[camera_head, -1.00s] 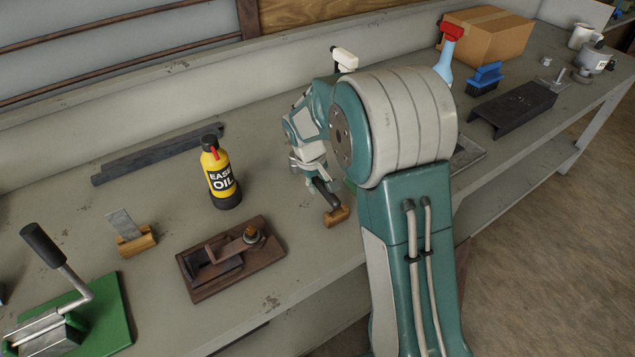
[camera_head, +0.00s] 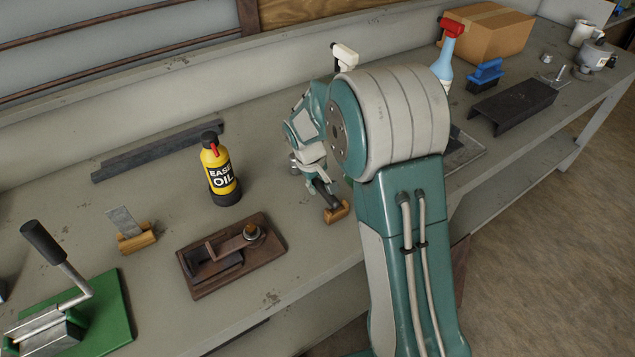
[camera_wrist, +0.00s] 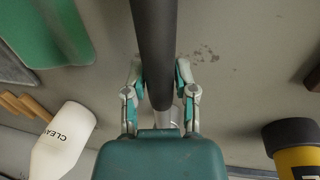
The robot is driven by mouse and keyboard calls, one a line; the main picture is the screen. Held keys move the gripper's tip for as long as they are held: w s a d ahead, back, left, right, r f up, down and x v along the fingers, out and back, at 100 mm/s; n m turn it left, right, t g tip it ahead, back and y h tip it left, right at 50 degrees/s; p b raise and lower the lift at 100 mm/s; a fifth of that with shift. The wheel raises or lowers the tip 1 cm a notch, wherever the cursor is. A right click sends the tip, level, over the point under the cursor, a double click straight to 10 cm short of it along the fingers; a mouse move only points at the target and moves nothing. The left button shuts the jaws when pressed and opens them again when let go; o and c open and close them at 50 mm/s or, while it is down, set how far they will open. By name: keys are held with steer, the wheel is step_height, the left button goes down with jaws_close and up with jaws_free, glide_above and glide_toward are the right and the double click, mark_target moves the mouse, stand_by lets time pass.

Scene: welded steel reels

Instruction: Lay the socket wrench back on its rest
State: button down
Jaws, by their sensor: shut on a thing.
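The socket wrench shows in the head view as a short dark handle (camera_head: 331,200) below my gripper (camera_head: 317,183). Its lower end is at a small wooden rest block (camera_head: 337,213) near the bench's front edge; I cannot tell whether they touch. In the wrist view the dark handle (camera_wrist: 154,45) runs from the top edge down between the two fingers of my gripper (camera_wrist: 159,85), which are shut on it. The far end of the wrench is hidden by my gripper and arm.
A yellow oil bottle (camera_head: 221,172) and a brown wooden fixture (camera_head: 228,262) stand left of my gripper. Another wooden block (camera_head: 136,242) holds a metal plate. A white bottle (camera_wrist: 62,140) shows in the wrist view. Bare bench lies around the rest block.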

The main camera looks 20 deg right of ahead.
steer(key=shift+f, duration=0.15)
steer(key=shift+c, duration=1.7)
jaws_free()
step_height(320, 180, up, 8)
steer(key=a, duration=0.1)
steer(key=shift+s+a, duration=0.25)
steer(key=s+d+r+m+t+y, duration=0.1)
steer(key=s+r+m+t, duration=0.1)
steer(key=s+r, duration=0.95)
steer(key=s+r+m+t+y, duration=0.1)
steer(key=s+t, duration=0.2)
steer(key=s, duration=1.2)
steer(key=shift+s+d+r+m, duration=0.2)
steer(key=shift+s+r+m, duration=0.1)
